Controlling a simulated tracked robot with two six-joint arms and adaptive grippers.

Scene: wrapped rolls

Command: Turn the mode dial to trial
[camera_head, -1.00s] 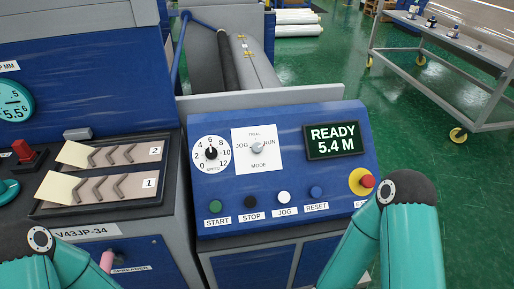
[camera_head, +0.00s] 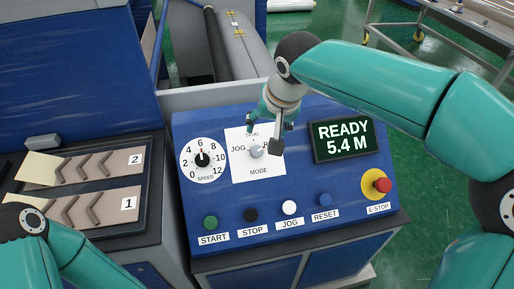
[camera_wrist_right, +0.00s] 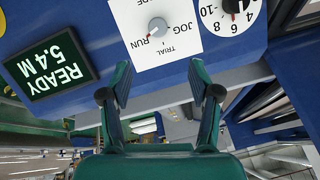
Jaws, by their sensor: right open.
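The mode dial (camera_head: 256,151) is a small grey knob on a white plate (camera_head: 243,174) marked JOG, TRIAL and RUN. In the right wrist view the dial (camera_wrist_right: 158,27) appears upside down, with its red mark toward RUN. My right gripper (camera_head: 273,134) is above the plate, beside the dial and partly covering the RUN label. In the right wrist view its two fingers (camera_wrist_right: 160,95) are spread with nothing between them, and the dial is beyond the tips. Only part of my left arm shows; its gripper is out of view.
The blue panel also has a speed dial (camera_head: 202,159), a READY 5.4 M display (camera_head: 343,134), a row of buttons (camera_head: 290,208) and a red E-stop (camera_head: 382,185). A machine with chevron plates (camera_head: 85,168) stands at the left. Green floor is open at the right.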

